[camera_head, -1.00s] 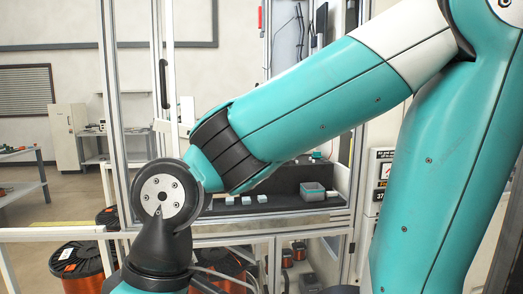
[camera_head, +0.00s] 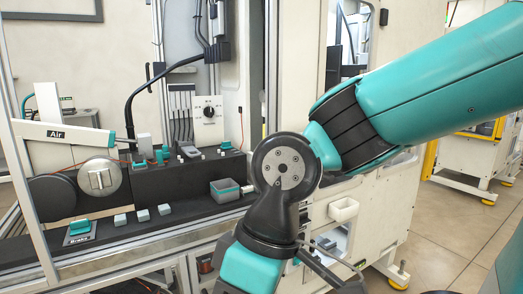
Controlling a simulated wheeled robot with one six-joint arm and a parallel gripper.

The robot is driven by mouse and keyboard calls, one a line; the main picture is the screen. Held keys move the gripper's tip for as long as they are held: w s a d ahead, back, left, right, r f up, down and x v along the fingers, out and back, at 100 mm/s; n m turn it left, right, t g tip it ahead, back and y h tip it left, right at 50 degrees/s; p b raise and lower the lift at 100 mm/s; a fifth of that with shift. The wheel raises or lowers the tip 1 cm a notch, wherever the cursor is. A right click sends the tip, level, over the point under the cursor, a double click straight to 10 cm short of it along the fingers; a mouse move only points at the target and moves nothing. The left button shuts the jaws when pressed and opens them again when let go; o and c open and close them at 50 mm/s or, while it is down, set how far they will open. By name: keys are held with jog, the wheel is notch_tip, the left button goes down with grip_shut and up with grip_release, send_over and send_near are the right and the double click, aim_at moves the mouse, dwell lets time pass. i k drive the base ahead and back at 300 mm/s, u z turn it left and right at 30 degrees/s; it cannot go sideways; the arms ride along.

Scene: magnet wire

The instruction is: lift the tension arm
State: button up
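A white bar with a teal tip, marked "Air" (camera_head: 62,134), slants slightly down to the right at the left of the head view. It looks like the tension arm, though no label confirms this. It passes above a dark round wheel (camera_head: 53,197) and a silver disc (camera_head: 101,177). My arm crosses the right half of the view, and its wrist joint is well to the right of the bar.
A dark bench carries several small pale blocks (camera_head: 142,215), a teal-topped "Brake" pedal or switch (camera_head: 80,228) and a grey open box (camera_head: 225,190). A white panel with a black knob (camera_head: 208,112) stands behind. A white frame post borders the left. Floor (camera_head: 450,230) is clear at right.

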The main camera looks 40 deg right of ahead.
aim_at(188, 148)
jog(key=z, duration=0.5)
jog(key=i, duration=1.05)
jog(key=z, duration=0.15)
